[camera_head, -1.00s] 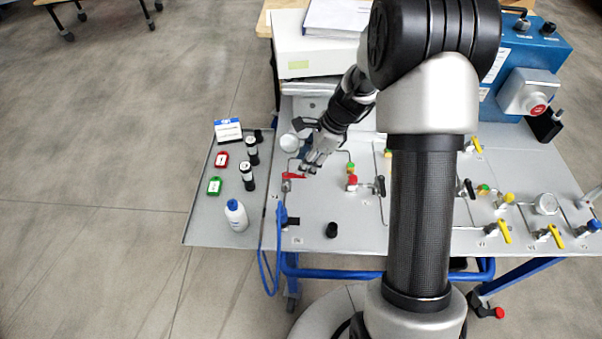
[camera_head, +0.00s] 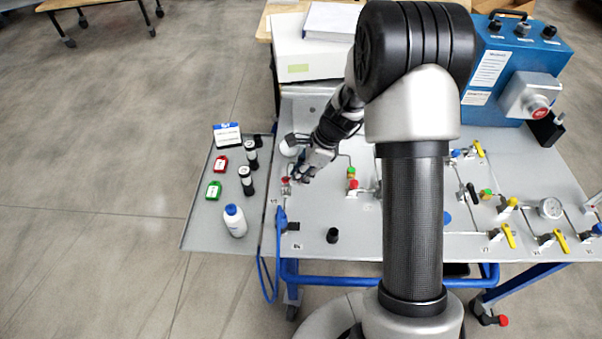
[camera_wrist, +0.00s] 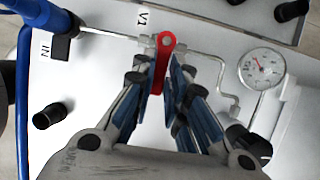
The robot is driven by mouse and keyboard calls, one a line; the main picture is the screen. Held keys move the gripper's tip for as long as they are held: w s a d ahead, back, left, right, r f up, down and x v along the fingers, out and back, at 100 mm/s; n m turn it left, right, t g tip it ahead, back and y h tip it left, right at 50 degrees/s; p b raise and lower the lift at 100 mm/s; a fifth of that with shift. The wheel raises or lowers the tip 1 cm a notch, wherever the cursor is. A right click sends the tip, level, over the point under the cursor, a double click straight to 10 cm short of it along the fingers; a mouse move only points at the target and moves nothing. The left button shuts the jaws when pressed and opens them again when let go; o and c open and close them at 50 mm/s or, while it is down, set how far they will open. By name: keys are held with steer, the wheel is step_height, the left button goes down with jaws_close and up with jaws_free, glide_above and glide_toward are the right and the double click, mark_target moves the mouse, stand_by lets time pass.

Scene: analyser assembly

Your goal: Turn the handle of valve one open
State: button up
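The red handle (camera_wrist: 166,44) of valve one sits by the "V1" label in the wrist view, on the pipe from the "IN" fitting (camera_wrist: 61,49). The handle lies across the pipe and points toward my gripper (camera_wrist: 162,75). My fingers flank the handle closely, drawn together with almost no gap beside it, and look shut on it. In the head view my gripper (camera_head: 301,173) is at the panel's left side, and only a little of the red handle (camera_head: 285,180) shows; the rest is hidden behind the fingers.
A round gauge (camera_wrist: 261,68) stands to the right in the wrist view. A black cap (camera_head: 332,235) stands on the panel. A side tray (camera_head: 207,235) holds a white bottle (camera_head: 234,221) and small vials. A blue hose (camera_head: 266,275) hangs at the panel's left edge.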

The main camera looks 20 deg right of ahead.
jaws_close()
